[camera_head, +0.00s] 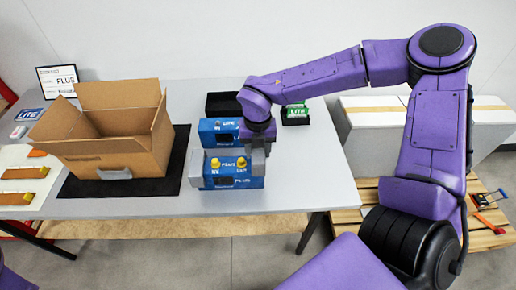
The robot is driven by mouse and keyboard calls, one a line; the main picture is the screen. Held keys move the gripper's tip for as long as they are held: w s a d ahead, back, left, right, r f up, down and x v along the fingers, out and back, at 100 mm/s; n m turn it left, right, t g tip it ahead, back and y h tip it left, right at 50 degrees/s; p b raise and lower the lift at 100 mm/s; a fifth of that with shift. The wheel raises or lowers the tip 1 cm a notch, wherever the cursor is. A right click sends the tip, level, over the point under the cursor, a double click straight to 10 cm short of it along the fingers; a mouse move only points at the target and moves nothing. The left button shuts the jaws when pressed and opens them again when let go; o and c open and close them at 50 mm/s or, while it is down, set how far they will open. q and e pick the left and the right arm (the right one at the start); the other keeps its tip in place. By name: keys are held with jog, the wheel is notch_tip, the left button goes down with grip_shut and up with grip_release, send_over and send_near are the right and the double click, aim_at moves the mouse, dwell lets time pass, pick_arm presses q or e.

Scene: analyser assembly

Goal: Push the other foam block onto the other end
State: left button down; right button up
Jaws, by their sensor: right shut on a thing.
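The blue analyser marked PLUS (234,182) lies near the front edge of the table, with two yellow knobs on its top. A grey foam block (206,168) shows at its left end. Another grey foam block (258,160) shows at its right end, directly under my right gripper (258,147). The right gripper points down and is shut on this block; its fingertips are partly hidden, and I cannot tell how fully the block sits on the end. My left gripper is out of view.
An open cardboard box (118,150) stands on a black mat (178,165) to the left. Another blue unit (215,132) stands just behind the analyser. A black bin (222,103) and a green LITE unit (296,112) are at the back. The table's right front is clear.

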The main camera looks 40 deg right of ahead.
jog(key=shift+f+b, duration=1.45)
jog(key=shift+f, duration=0.55)
dwell(1.3)
jog(key=o, duration=1.1)
jog(key=shift+s, duration=0.15)
jog(key=shift+w+r+p, duration=0.2)
jog(key=shift+r+p, duration=0.95)
notch_tip(320, 180, up, 5)
jog(key=p, duration=0.4)
jog(key=shift+f, duration=0.1)
jog(key=shift+s, duration=0.1)
